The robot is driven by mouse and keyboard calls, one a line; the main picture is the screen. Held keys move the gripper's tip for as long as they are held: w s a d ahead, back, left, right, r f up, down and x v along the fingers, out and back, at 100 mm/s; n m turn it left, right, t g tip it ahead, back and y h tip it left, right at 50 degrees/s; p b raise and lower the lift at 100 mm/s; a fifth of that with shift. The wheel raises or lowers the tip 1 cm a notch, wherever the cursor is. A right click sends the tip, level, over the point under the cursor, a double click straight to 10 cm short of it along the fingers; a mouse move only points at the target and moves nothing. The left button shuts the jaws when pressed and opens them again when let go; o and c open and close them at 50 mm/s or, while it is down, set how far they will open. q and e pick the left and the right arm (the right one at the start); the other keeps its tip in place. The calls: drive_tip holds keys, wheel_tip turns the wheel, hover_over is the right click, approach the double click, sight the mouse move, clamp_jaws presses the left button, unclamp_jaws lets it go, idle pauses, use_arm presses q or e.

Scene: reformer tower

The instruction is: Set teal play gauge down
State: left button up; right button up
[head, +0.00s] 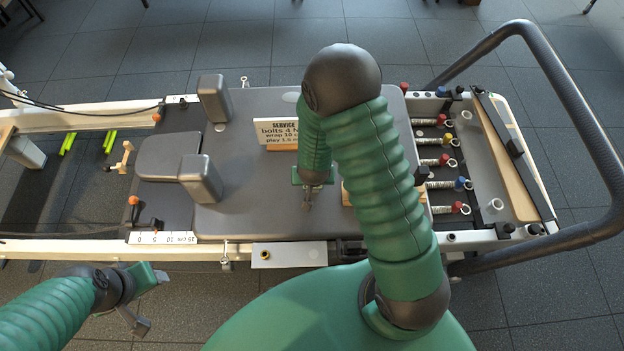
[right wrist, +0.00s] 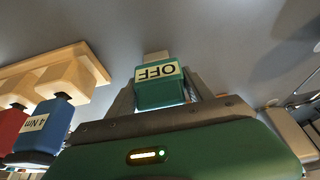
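The teal play gauge, a small teal block with an "OFF" label (right wrist: 160,84), sits between the two fingers of my right gripper in the right wrist view. The fingers flank it closely and appear shut on it. In the head view my right gripper (head: 308,201) points down over the grey carriage (head: 245,215), left of a wooden rack (head: 349,194). The gauge is too small to make out there, and its gap to the surface cannot be told. My left gripper (head: 148,299) is open and empty, low at the left, in front of the frame.
In the right wrist view, a red tool (right wrist: 12,125) and a blue "4 Nm" tool (right wrist: 42,128) stand at a wooden rack (right wrist: 60,72). A service sign (head: 280,133) stands on the carriage. Two shoulder rests (head: 213,98) (head: 200,178) rise at its left. The carriage's front middle is clear.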

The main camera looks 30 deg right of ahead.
drive_tip(key=shift+o, duration=1.1)
drive_tip(key=shift+d, duration=0.1)
drive_tip(key=shift+o, duration=1.1)
drive_tip(key=shift+f, duration=0.1)
drive_tip(key=shift+a, duration=0.3)
drive_tip(key=s+a+r+n+p, duration=0.2)
drive_tip(key=s+r, duration=0.1)
drive_tip(key=r, duration=0.4)
drive_tip(key=s+a+r+n+y+p, duration=0.1)
drive_tip(key=s+a+r+n+p, duration=0.1)
drive_tip(key=r, duration=0.5)
drive_tip(key=s+a+r+n+g+y+p, duration=0.1)
drive_tip(key=s+a+r+n+p, duration=0.1)
drive_tip(key=r, duration=0.6)
drive_tip(key=shift+s+a, duration=0.7)
drive_tip(key=shift+s, duration=0.5)
drive_tip(key=w+p+v, duration=0.2)
drive_tip(key=p+v, duration=0.8)
drive_tip(key=w+r+p+v, duration=0.1)
drive_tip(key=w+p+v, duration=0.2)
drive_tip(key=p+v, duration=0.7)
drive_tip(key=shift+d+r+p, duration=0.15)
drive_tip(key=shift+r+p, duration=0.25)
drive_tip(key=shift+p, duration=0.2)
